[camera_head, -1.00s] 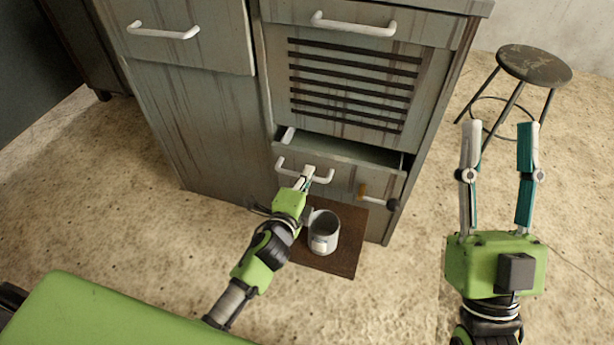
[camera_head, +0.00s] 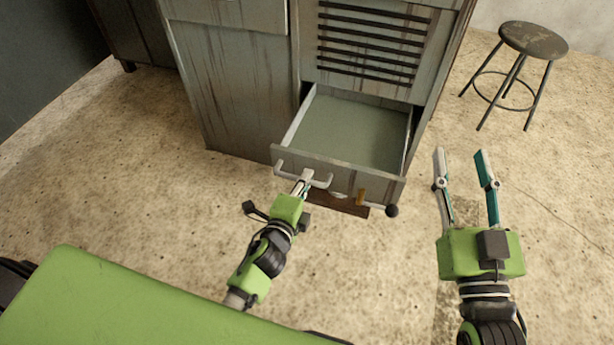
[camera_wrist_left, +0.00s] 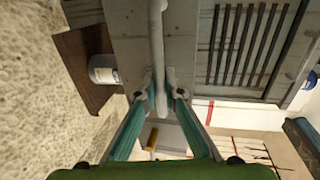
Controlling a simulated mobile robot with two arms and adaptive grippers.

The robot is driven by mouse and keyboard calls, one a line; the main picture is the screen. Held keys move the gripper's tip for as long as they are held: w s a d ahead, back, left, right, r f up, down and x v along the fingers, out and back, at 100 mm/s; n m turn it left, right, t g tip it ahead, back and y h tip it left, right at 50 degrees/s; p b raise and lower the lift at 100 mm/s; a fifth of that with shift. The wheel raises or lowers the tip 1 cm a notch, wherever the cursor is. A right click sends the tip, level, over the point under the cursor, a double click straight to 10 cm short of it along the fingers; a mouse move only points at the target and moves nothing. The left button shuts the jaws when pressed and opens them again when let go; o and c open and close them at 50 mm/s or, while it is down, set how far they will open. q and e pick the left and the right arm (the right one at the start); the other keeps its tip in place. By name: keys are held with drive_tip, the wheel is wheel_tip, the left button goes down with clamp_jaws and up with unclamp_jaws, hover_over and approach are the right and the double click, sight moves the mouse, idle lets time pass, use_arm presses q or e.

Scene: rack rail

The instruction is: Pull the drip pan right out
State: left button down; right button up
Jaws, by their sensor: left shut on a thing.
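The drip pan (camera_head: 350,130) is a shallow grey drawer low in the cabinet, pulled well out, and its visible inside is empty. Its pale bar handle (camera_head: 321,181) is on the front panel; the handle also crosses the left wrist view (camera_wrist_left: 157,45). My left gripper (camera_head: 305,181) is shut on this handle, and its two fingers lie on either side of the bar in the left wrist view (camera_wrist_left: 160,92). The pan's rear end is out of sight at the cabinet opening. My right gripper (camera_head: 460,152) is open and empty, to the right of the pan.
A stool (camera_head: 533,40) stands right. Floor in front is clear.

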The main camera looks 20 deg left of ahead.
idle(0.3)
use_arm(q)
drive_tip(key=c, duration=2.2)
unclamp_jaws()
drive_tip(key=shift+o, duration=0.2)
drive_tip(key=v, duration=1.2)
